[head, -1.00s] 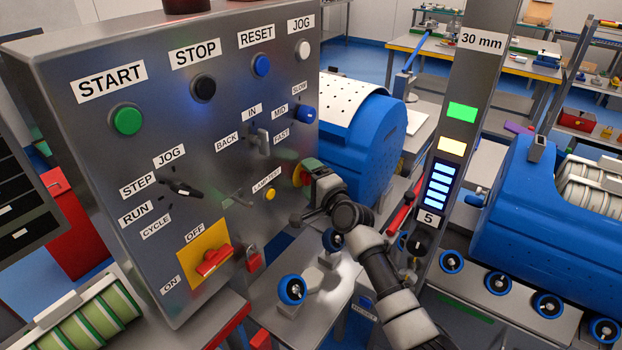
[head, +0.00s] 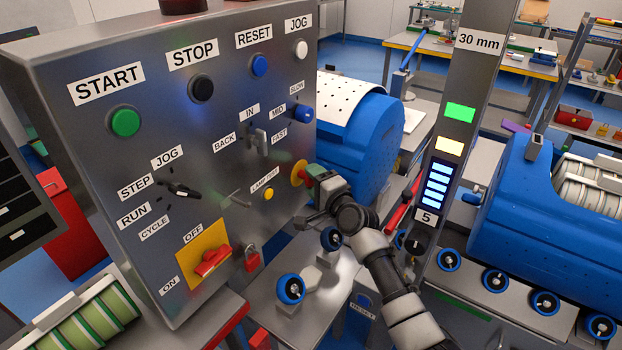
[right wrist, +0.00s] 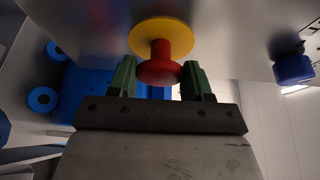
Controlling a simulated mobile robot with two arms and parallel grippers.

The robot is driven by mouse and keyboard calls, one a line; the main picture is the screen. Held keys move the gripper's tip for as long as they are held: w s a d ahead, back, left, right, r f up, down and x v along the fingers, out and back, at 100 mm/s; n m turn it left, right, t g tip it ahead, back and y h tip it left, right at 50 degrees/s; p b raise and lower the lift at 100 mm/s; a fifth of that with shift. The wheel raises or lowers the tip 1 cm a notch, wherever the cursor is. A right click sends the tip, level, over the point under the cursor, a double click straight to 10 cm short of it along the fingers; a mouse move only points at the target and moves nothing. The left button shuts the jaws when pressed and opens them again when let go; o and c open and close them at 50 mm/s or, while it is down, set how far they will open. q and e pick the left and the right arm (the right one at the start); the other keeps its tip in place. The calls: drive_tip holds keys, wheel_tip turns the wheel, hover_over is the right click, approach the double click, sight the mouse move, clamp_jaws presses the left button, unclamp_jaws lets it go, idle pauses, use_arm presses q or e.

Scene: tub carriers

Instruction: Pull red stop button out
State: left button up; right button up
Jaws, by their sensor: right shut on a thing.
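The red stop button (right wrist: 160,70) with its yellow round backing plate (right wrist: 162,36) is on the metal control panel, centred in the right wrist view. In the head view the button (head: 301,173) shows at the panel's right edge, partly covered by my gripper. My right gripper (right wrist: 160,82) has its two green fingers on either side of the red button head and is shut on it. In the head view the right gripper (head: 312,180) points at the panel from the right. The red stem shows between the head and the yellow plate. My left gripper is not in view.
The panel (head: 215,130) also carries a green start button (head: 125,122), a yellow lamp test button (head: 268,194), a red rotary switch (head: 212,260) and a padlock (head: 252,258). A blue drum housing (head: 365,140) stands just behind my gripper. A grey post (head: 470,80) rises to the right.

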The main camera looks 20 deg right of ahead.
drive_tip(key=o, duration=1)
drive_tip(key=shift+d+f, duration=0.1)
drive_tip(key=shift+o, duration=1.4)
drive_tip(key=shift+s+d, duration=0.1)
drive_tip(key=shift+s, duration=0.05)
drive_tip(key=v, duration=0.7)
drive_tip(key=shift+s+b, duration=0.2)
drive_tip(key=shift+b, duration=0.1)
